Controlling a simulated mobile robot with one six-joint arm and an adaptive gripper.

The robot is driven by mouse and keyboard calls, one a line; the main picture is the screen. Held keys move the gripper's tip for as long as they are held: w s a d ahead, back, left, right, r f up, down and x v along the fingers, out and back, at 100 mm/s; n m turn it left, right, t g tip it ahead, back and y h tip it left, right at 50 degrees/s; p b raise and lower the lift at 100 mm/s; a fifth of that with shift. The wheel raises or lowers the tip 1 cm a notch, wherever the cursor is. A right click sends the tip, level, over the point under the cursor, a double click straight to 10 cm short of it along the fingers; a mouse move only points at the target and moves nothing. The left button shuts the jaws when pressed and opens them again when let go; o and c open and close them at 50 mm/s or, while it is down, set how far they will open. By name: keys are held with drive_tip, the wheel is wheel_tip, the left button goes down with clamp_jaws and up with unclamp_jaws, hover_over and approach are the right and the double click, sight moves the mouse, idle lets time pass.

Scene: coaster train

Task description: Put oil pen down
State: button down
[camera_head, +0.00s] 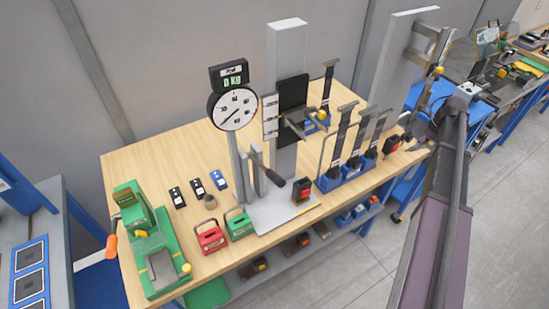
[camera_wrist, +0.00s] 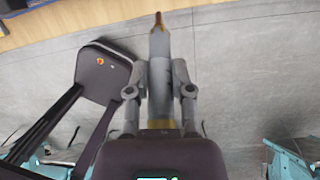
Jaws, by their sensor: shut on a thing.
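The oil pen (camera_wrist: 159,42) is a grey, pen-like thing with a pointed brownish tip, seen in the wrist view. My gripper (camera_wrist: 160,70) is shut on it, with a finger on either side. The tip points away from the wrist, towards the top of the picture. Grey floor shows behind the pen, and a wooden table edge (camera_wrist: 70,22) shows at the upper left. In the head view my arm reaches up along the right side, and I cannot clearly make out the pen there.
The wooden workbench (camera_head: 150,160) carries a dial gauge (camera_head: 235,108), a green machine (camera_head: 150,240), red (camera_head: 211,237) and green (camera_head: 238,223) blocks, and a blue rack (camera_head: 345,180) of upright tools. Bare wood shows at its back left. Another bench stands at the far right.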

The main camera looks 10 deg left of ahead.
drive_tip(key=shift+d+b+x, duration=0.1)
drive_tip(key=shift+b+x, duration=0.3)
drive_tip(key=shift+x, duration=0.25)
drive_tip(key=shift+d+b+x, duration=0.15)
drive_tip(key=shift+b+x, duration=0.25)
drive_tip(key=shift+x, duration=0.2)
drive_tip(key=shift+s, duration=0.15)
